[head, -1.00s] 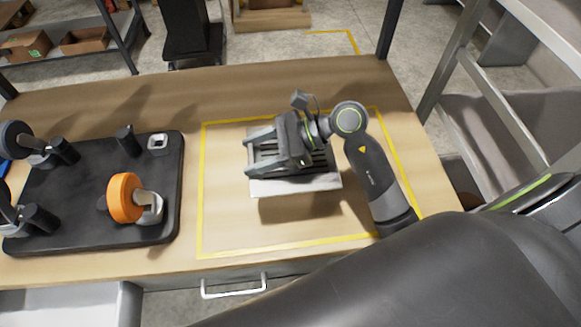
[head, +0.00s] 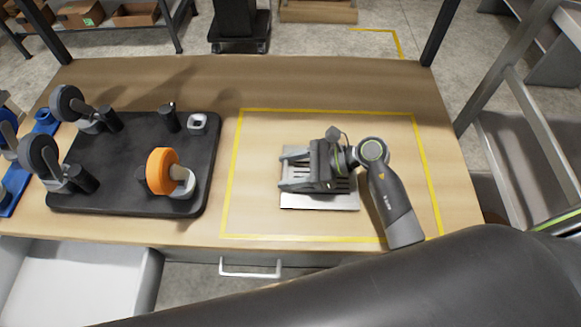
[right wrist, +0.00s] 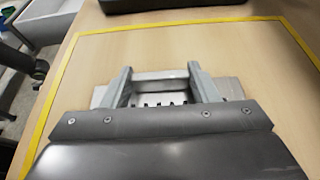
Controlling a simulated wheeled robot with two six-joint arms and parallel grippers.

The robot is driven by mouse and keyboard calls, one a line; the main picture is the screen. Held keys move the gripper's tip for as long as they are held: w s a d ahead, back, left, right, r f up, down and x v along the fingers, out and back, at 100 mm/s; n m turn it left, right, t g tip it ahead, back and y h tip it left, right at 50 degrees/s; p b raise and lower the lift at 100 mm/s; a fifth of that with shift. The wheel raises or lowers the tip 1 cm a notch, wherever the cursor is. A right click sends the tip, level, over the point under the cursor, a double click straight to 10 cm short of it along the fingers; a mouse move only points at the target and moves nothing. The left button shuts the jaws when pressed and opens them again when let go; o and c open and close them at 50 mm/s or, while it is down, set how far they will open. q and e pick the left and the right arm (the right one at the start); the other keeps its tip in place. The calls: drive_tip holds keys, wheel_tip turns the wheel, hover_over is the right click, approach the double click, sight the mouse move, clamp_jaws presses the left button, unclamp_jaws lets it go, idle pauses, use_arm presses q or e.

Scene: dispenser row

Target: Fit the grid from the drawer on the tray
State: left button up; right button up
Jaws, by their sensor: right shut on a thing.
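A pale metal slotted piece (head: 345,202), which looks like the grid, is inside the yellow outline on the table. My right gripper (head: 284,171) is above it, shut on a raised part of it. In the right wrist view, a pale bar and slots of the grid (right wrist: 165,75) show between the fingers. The gripper body hides much of it. I cannot tell whether a separate tray lies beneath it. The open drawer (head: 75,285) at the lower left shows a bare pale floor. My left gripper is out of view.
A black board (head: 120,160) at the left carries an orange roll (head: 160,171), dark wheels and short black posts. Blue pieces (head: 15,185) lie at the far left edge. A closed drawer's handle (head: 250,273) is at the table front. Table around the slotted piece is clear.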

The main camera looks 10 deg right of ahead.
drive_tip(key=shift+f, duration=0.2)
drive_tip(key=o, duration=1.1)
drive_tip(key=shift+r, duration=0.1)
drive_tip(key=shift+r, duration=0.1)
drive_tip(key=b+v, duration=0.3)
drive_tip(key=v, duration=0.7)
drive_tip(key=shift+v, duration=1.05)
drive_tip(key=shift+s, duration=0.1)
